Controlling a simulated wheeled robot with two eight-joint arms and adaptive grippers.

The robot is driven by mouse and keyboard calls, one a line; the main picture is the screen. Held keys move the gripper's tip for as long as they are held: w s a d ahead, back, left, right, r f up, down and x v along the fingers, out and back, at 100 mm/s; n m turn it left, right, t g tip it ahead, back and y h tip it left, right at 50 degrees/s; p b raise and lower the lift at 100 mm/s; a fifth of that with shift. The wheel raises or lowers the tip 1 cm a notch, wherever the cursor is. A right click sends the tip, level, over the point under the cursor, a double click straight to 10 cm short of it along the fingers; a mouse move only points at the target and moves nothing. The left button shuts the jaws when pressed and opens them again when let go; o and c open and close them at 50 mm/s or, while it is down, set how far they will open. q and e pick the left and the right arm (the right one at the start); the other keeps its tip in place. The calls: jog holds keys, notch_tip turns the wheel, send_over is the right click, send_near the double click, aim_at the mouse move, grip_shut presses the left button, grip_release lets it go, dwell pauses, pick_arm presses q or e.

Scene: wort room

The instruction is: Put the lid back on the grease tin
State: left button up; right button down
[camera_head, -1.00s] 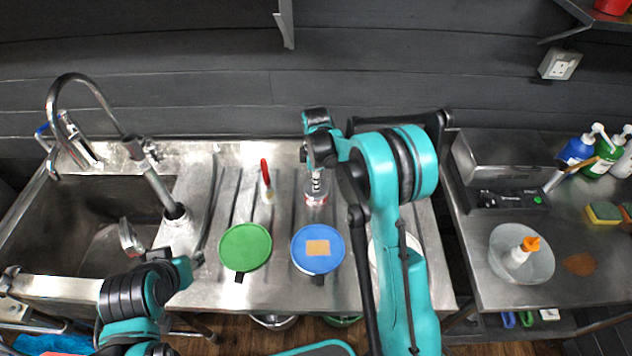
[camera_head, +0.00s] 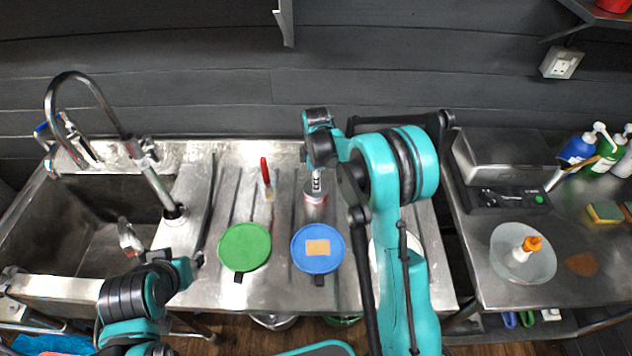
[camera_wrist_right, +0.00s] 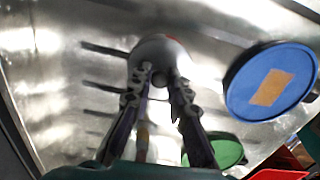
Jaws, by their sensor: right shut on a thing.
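A small round tin with a red and white side (camera_head: 315,196) stands on the ribbed steel drainboard, below my right gripper (camera_head: 316,178). In the right wrist view, the fingertips of my right gripper (camera_wrist_right: 160,80) are closed on a small knob on a pale round lid (camera_wrist_right: 150,50). A bit of red shows past the lid's far edge. The lid is at the tin's top; I cannot tell whether it sits fully on the rim.
A green round lid-like disc (camera_head: 245,247) and a blue one (camera_head: 318,249) with a tan patch lie in front of the tin. A sink (camera_head: 75,225) is at left; a side table with a bowl (camera_head: 522,255) is at right.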

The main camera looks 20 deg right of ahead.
dwell(0.6)
jog(key=c, duration=0.9)
grip_release()
jog(key=shift+r+p, duration=2)
jog(key=shift+r, duration=1.5)
grip_shut()
jog(key=shift+f, duration=0.25)
